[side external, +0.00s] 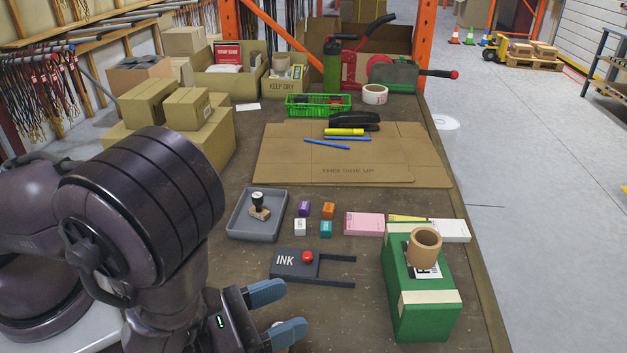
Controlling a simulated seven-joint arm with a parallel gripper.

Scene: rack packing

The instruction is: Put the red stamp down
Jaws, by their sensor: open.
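A dark ink pad (294,263) marked INK lies on the bench, with two dark bars reaching out to its right. A red round knob (308,257) sits at its right part; I cannot tell whether it belongs to the pad or to a red stamp. A stamp with a black handle and wooden base (260,206) stands in a grey tray (240,233). My gripper (287,307) is at the lower edge, nearer the camera than the ink pad. Its blue fingertips are apart, with nothing visible between them. A small pale shape shows below the lower finger, mostly hidden.
A green box (423,308) with a tape roll (424,247) stands at right. Flat cardboard (285,160) lies behind.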

